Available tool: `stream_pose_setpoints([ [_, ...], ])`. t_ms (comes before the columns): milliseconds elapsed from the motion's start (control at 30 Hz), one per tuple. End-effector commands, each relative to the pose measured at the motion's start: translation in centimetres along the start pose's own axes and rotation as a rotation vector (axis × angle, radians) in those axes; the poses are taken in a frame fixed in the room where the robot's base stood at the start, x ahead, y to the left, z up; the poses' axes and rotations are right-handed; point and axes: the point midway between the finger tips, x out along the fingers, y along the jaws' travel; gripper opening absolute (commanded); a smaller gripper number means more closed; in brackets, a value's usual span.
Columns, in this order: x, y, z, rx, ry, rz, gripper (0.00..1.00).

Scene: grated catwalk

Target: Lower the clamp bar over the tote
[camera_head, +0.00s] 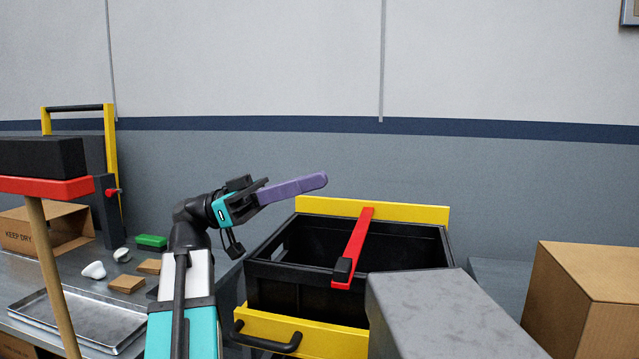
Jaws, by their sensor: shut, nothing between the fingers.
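The black tote (290,280) is an open, empty-looking bin with yellow panels at its back and front. The red clamp bar (356,243) runs across its open top from the yellow back panel (410,212) to the front rim. A black block (343,268) sits at the bar's near end. I cannot tell whether the bar touches the rim. My gripper (312,184), with purple fingers, is shut and empty. It is above the tote's back left part in the picture, left of the bar and apart from it.
A grey block (435,315) hides the tote's front right corner. A cardboard box (590,300) stands at right. A black handle (268,338) is on the yellow front panel.

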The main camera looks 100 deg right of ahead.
Motion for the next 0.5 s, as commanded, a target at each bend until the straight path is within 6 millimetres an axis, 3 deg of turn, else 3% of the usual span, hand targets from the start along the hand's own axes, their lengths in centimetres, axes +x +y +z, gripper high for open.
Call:
stream_pose_setpoints([
  [300,-5.2,0.0,-0.1,0.002,0.001,-0.006,0.0],
  [500,-7.0,0.1,-0.1,0.002,0.001,-0.005,0.0],
])
